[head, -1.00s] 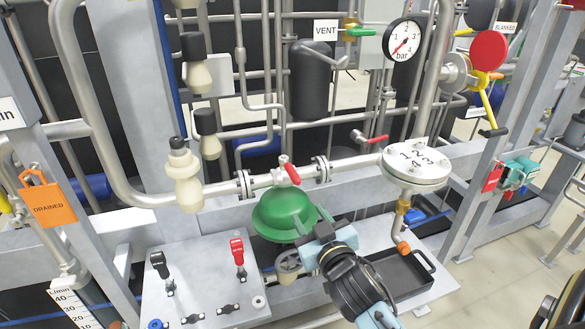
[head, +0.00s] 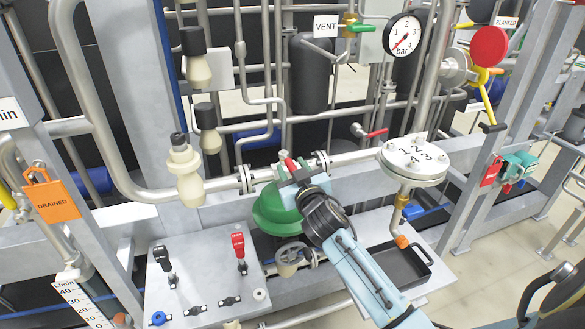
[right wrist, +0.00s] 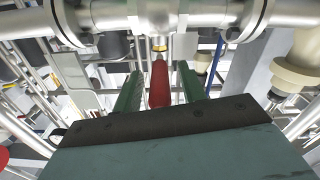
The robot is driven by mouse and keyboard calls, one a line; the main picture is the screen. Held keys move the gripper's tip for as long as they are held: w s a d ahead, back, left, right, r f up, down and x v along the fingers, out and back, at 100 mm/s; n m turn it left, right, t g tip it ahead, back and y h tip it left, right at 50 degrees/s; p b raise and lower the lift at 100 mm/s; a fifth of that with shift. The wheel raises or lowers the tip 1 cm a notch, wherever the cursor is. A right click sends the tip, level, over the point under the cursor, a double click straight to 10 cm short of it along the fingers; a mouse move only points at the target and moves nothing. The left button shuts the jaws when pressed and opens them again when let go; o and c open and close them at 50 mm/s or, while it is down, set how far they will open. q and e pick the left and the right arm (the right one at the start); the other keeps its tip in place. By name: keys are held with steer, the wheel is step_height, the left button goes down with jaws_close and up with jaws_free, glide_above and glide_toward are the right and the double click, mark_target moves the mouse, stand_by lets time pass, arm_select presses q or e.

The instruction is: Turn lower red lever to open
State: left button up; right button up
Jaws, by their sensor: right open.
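The lower red lever (head: 288,164) sits on the valve of the horizontal pipe, above the green dome (head: 272,211). In the head view my right gripper (head: 294,172) is at this lever and covers most of it. In the right wrist view the red lever (right wrist: 160,84) lies between the two green fingers of my right gripper (right wrist: 158,82). The fingers are open, one on each side of it, with a gap showing on both sides. The lever's brass stem shows beyond it, close under the pipe. My left gripper is not in view.
A second red lever (head: 376,132) is higher up to the right. A round numbered flange (head: 414,161) and a black tray (head: 400,272) are to the right of my right arm. A panel with a red switch (head: 239,249) and a black switch (head: 162,258) is at lower left.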

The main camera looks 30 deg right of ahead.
steer(key=shift+w, duration=0.2)
steer(key=shift+c, duration=0.2)
jaws_close()
